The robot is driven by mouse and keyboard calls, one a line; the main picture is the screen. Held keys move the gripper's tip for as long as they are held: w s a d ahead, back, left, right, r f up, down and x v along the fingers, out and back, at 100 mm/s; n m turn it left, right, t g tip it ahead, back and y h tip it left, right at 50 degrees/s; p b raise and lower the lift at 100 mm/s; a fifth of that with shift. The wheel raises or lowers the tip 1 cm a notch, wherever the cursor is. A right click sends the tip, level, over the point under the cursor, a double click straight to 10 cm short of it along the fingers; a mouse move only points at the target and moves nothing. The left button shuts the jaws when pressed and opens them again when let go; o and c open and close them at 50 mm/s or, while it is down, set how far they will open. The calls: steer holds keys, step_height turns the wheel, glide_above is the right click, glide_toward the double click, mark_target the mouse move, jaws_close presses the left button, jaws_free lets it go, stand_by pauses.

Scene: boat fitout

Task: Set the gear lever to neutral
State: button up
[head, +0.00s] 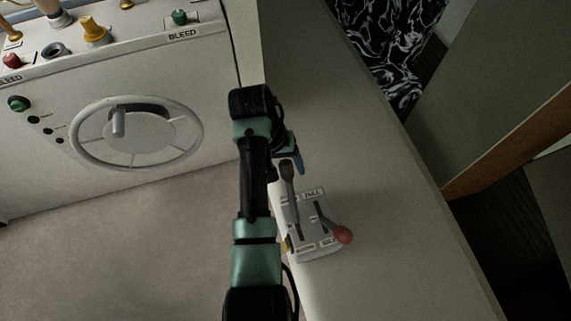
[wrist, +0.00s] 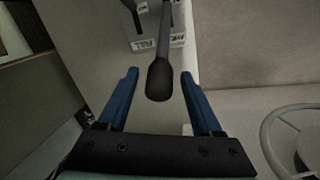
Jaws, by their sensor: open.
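A pale control box (head: 318,254) on the side ledge carries two levers in slots. The black-knobbed lever (head: 289,178) leans to the far end of its slot, toward the top of the head view. The red-knobbed lever (head: 340,234) leans to the right, toward the near end. I cannot clearly read which one is labelled as gear; one end label appears to say FULL. My gripper (head: 293,160) is open at the black knob. In the wrist view the black knob (wrist: 159,80) lies between the blue fingers of my gripper (wrist: 159,75), with gaps on both sides.
A white panel with a spoked handwheel (head: 135,132), a yellow knob (head: 95,30) and a green BLEED knob (head: 180,17) stands at upper left. The pale ledge (head: 400,240) right of the box is clear. Patterned dark cloth (head: 390,45) is at upper right.

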jaws_close()
stand_by(0.3)
stand_by(1.1)
